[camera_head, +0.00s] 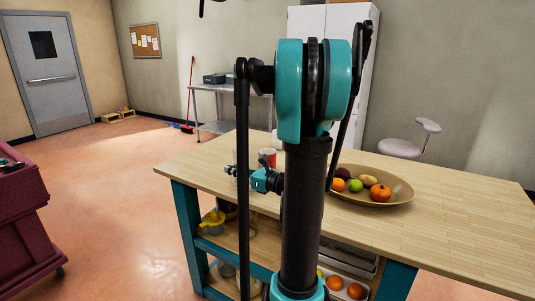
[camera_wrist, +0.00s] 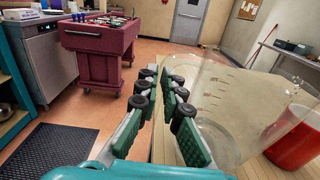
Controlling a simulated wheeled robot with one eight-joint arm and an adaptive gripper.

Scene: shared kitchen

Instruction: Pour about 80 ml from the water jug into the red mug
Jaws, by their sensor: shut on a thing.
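The clear water jug (camera_wrist: 232,105), with measuring marks on its wall, is in the wrist view just right of my gripper (camera_wrist: 165,97). My gripper is shut on it; the gripped part is mostly hidden behind the fingers. Its upper edge slopes down to the right in that picture, but I cannot tell its true tilt or water level. The red mug (camera_wrist: 292,140) is beside the jug at the right edge, partly seen through the clear wall. In the head view the red mug (camera_head: 267,154) shows behind my gripper (camera_head: 235,171); the jug is not clear there.
The wooden table (camera_head: 450,222) holds a bowl (camera_head: 393,194) of fruit to the right of my arm. Its right part is bare. A maroon cart (camera_wrist: 98,42) stands apart on the floor. A metal side table (camera_head: 218,92) stands at the back wall.

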